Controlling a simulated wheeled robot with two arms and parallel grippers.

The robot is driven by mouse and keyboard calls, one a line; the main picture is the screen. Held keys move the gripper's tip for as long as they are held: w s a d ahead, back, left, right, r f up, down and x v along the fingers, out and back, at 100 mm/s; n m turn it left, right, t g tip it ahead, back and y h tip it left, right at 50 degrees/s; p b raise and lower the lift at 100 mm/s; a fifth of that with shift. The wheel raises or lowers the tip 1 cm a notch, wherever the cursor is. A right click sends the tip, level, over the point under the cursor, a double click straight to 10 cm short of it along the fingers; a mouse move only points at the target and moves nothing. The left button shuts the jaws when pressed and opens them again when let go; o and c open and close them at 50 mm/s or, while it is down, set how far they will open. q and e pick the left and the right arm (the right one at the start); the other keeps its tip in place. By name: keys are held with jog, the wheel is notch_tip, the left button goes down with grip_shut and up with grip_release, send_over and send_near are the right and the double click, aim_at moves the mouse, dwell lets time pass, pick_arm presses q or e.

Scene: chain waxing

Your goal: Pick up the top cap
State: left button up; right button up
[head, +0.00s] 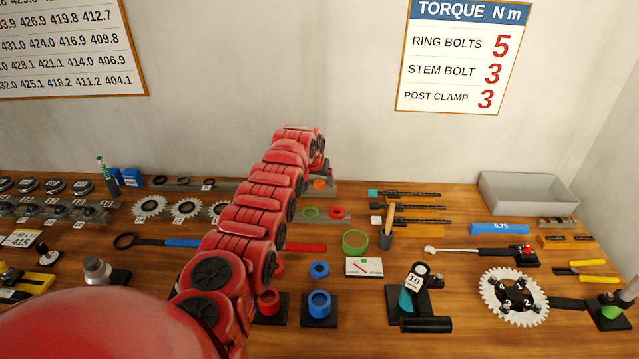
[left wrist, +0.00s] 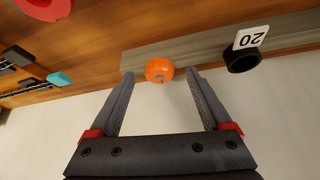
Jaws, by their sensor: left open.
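A small round orange cap (left wrist: 159,70) with a dark spot in its middle, which I take for the top cap, sits on a grey rail (left wrist: 205,48) in the left wrist view. In the head view the orange cap (head: 319,184) shows partly, just under the end of my left arm. My left gripper (left wrist: 160,76) is open, with one fingertip on either side of the cap and nothing held. Whether the fingers touch the cap cannot be told. In the head view the left gripper (head: 326,170) is small and partly hidden by its own arm. My right gripper is out of view.
A black ring (left wrist: 242,60) with a "20" tag sits on the same rail beside the cap. A green ring (head: 355,241), a mallet (head: 387,227) and a white gauge card (head: 364,267) lie nearer. A grey tray (head: 527,200) stands at the back right, with the wall behind.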

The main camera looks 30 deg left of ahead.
pick_arm(q)
jog(key=shift+f, duration=0.1)
jog(key=shift+c, duration=0.3)
grip_shut()
dwell(0.4)
